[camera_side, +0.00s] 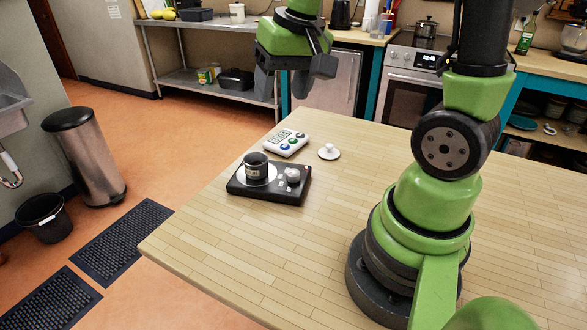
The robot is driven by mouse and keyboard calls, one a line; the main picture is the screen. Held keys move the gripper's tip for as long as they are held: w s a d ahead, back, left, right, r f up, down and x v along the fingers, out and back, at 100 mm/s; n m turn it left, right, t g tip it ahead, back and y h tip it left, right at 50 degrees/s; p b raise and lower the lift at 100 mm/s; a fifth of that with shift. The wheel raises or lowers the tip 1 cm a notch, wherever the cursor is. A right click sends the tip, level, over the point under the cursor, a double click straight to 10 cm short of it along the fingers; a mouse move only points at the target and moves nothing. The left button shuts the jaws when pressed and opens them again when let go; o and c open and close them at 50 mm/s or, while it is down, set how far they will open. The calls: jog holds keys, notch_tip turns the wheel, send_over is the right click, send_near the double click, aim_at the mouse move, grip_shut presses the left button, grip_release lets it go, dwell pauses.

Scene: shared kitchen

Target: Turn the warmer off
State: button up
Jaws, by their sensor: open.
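The warmer (263,191) is a flat black box on the wooden table, near its far left edge. A dark cup (256,165) stands upright on its pale round plate. A light grey knob (292,175) sits on the right part of its top, with small pale buttons beside it. I cannot read the knob's setting. My gripper (292,88) is open and empty, high above the table, above and beyond the warmer, and touches nothing.
A white device with coloured buttons (287,143) lies just behind the warmer. A small white lidded or knobbed disc (329,152) lies to its right. The table (250,265) is bare in front and to the right, up to my base.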

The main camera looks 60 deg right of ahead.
aim_at(294, 172)
jog(key=d+f+g, duration=0.1)
jog(key=d+f, duration=0.1)
jog(key=f, duration=0.5)
jog(key=w+d+f+m+g, duration=0.1)
jog(key=d+f, duration=0.2)
jog(key=f, duration=0.4)
jog(key=w+d+f+g, duration=0.1)
jog(key=d+f, duration=0.1)
jog(key=f, duration=0.5)
jog(key=shift+d+f+m, duration=0.15)
jog(key=shift+f+m, duration=0.15)
jog(key=shift+f, duration=0.05)
jog(key=c, duration=0.9)
